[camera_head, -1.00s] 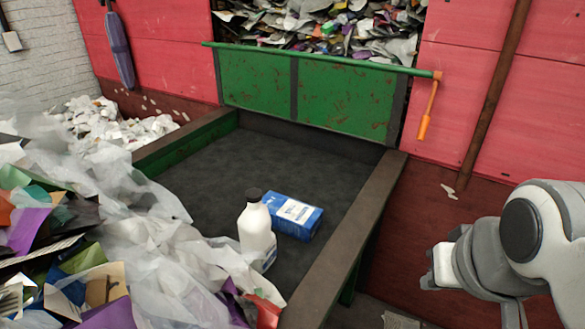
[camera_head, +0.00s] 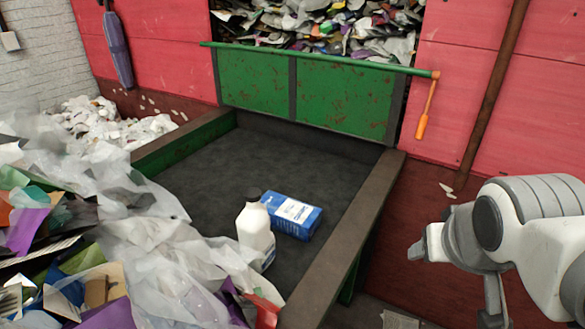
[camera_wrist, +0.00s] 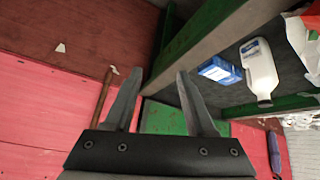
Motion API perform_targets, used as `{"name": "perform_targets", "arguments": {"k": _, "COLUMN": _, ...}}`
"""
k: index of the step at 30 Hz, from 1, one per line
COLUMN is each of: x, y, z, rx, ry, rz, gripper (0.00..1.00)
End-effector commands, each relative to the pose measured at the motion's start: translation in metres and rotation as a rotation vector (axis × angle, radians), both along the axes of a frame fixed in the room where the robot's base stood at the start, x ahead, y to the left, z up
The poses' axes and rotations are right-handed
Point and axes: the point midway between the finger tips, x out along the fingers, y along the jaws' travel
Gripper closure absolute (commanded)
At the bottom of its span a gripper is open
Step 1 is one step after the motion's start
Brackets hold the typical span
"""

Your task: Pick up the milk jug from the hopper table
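The milk jug (camera_head: 255,226) is white with a dark cap. It stands upright on the dark hopper table (camera_head: 200,180), close to the plastic heap at the table's near left side. In the wrist view the jug (camera_wrist: 260,72) shows at the upper right, beyond the right finger. My gripper (camera_wrist: 158,85) is open, with nothing between its two fingers. It is off the right side of the table, apart from the jug.
A blue carton (camera_head: 292,215) lies just right of the jug, very close to it. The table has raised rims (camera_head: 350,235) and a green gate (camera_head: 340,95) at its back. Loose plastic and paper (camera_head: 150,240) spill over the left side. The table's middle and back are clear.

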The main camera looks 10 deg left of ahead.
Motion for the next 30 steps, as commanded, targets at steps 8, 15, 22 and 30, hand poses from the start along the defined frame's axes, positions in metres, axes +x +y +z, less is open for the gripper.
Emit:
{"name": "perform_targets", "arguments": {"k": 8, "x": 0.091, "y": 0.016, "z": -0.003, "rx": -0.107, "ry": -0.227, "rz": 0.159, "gripper": 0.25}}
{"name": "perform_targets", "arguments": {"k": 15, "x": 0.139, "y": 0.077, "z": -0.016, "rx": -0.061, "ry": -0.393, "rz": 0.414, "gripper": 0.25}}
{"name": "perform_targets", "arguments": {"k": 22, "x": 0.143, "y": 0.157, "z": -0.039, "rx": 0.119, "ry": -0.478, "rz": 0.695, "gripper": 0.25}}
{"name": "perform_targets", "arguments": {"k": 30, "x": 0.118, "y": 0.213, "z": -0.054, "rx": 0.320, "ry": -0.493, "rz": 0.889, "gripper": 0.25}}
